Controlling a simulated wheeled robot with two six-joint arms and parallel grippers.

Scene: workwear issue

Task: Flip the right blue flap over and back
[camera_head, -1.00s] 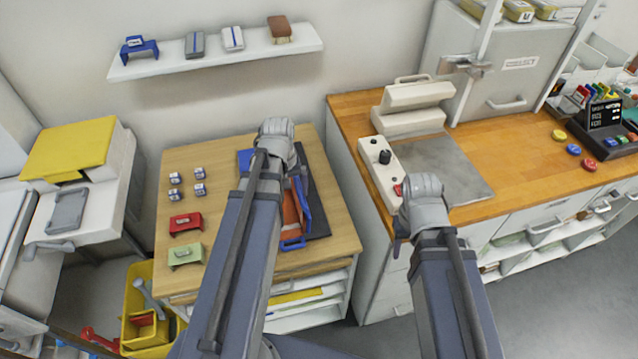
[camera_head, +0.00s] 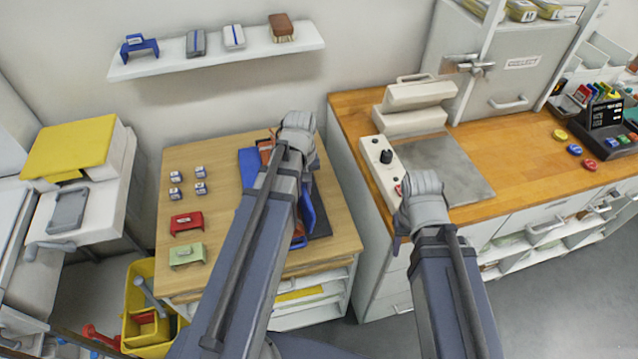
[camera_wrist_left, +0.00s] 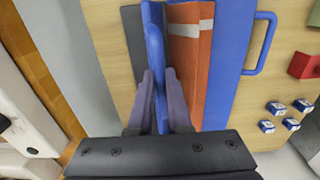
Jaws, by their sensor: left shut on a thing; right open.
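An orange garment with a pale stripe (camera_wrist_left: 190,30) lies on a dark mat (camera_head: 321,222) on the wooden table, mostly hidden by my left arm in the head view. A blue flap (camera_head: 249,172) with a loop handle lies open at its left; it shows at the right in the left wrist view (camera_wrist_left: 228,60). My left gripper (camera_wrist_left: 159,78) is shut on the right blue flap (camera_wrist_left: 154,42), which stands nearly edge-on between the fingers. Part of this flap shows right of my arm in the head view (camera_head: 308,212). My right gripper (camera_head: 420,200) is open and empty beside the heat press.
Small labelled blocks (camera_head: 200,188), a red stand (camera_head: 187,222) and a green stand (camera_head: 187,255) sit on the table's left. A heat press (camera_head: 410,118) stands on the right counter. A white shelf (camera_head: 215,55) hangs above the table.

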